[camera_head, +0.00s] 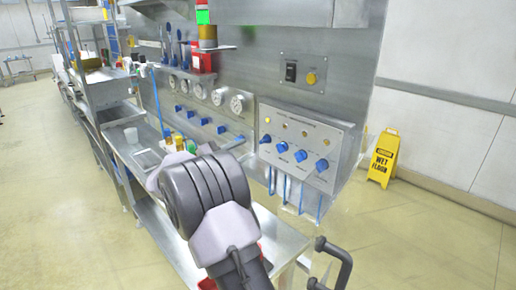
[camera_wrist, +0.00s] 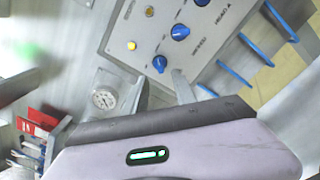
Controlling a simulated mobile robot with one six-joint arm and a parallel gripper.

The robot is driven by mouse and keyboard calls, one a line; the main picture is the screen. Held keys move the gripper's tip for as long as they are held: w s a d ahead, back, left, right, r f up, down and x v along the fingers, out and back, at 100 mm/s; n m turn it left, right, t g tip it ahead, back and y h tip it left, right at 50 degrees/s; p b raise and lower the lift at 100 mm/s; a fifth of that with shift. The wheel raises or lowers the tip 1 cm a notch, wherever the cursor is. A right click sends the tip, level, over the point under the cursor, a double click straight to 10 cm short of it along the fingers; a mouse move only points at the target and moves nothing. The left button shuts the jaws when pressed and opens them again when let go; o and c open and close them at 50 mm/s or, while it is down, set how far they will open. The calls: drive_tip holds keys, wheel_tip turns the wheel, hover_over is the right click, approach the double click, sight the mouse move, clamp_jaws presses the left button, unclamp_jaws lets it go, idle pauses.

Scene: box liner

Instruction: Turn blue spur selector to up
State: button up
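A grey control panel (camera_head: 305,145) carries a row of several blue knobs, each with a small lamp above it. The leftmost blue knob (camera_head: 265,139) sits under a lit yellow lamp (camera_head: 268,120). In the wrist view this knob (camera_wrist: 160,63) is nearest my gripper, with a second blue knob (camera_wrist: 180,32) beyond it. The labels are too small to tell which is the spur selector. In the wrist view a pale finger of my gripper (camera_wrist: 182,87) shows just below the nearest knob, seemingly apart from it. My arm hides the gripper in the head view. Its opening cannot be made out.
White gauges (camera_head: 218,97) and smaller blue knobs (camera_head: 221,129) line the wall left of the panel. Blue tubes (camera_head: 301,196) hang below it. Bottles (camera_head: 178,141) stand on the steel bench. A yellow wet-floor sign (camera_head: 384,158) stands at the right.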

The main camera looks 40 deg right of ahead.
sight(261, 142)
drive_tip(key=d, duration=0.2)
drive_tip(key=d+b, duration=0.1)
drive_tip(key=d, duration=0.4)
drive_tip(key=shift+w+d, duration=0.3)
drive_tip(key=shift+d, duration=0.05)
clamp_jaws()
